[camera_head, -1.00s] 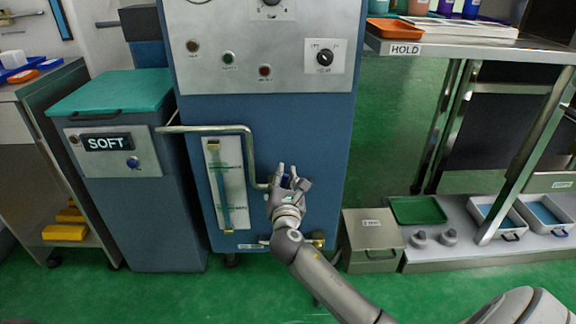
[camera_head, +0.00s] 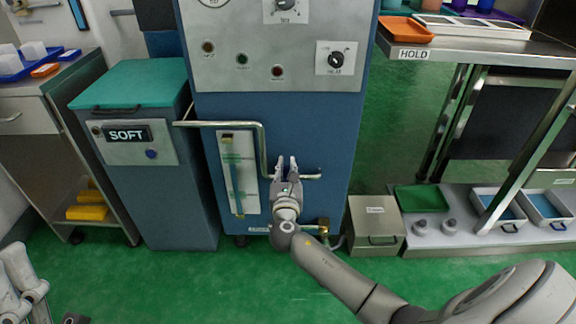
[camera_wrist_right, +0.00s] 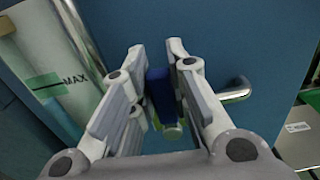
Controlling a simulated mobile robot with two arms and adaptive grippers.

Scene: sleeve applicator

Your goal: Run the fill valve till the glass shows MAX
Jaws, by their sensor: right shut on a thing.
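The tall blue machine (camera_head: 330,110) carries a sight glass panel (camera_head: 240,180) on its lower front, with a narrow upright tube and green marks. A green MAX mark (camera_wrist_right: 45,83) shows in the right wrist view; I cannot make out the liquid level. My right gripper (camera_head: 287,165) is at the machine front, just right of the panel. In the right wrist view, its fingers (camera_wrist_right: 160,75) are shut on a blue handle (camera_wrist_right: 159,88), mostly hidden in the head view. Grey parts of my left arm (camera_head: 25,280) show at the lower left; its jaw state is unclear.
A bent metal pipe (camera_head: 262,145) runs beside the panel, close to my right gripper. A SOFT cabinet (camera_head: 150,190) stands left. A grey box (camera_head: 376,222) and a HOLD bench (camera_head: 480,50) are right. Brass fittings (camera_head: 323,227) sit low on the machine.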

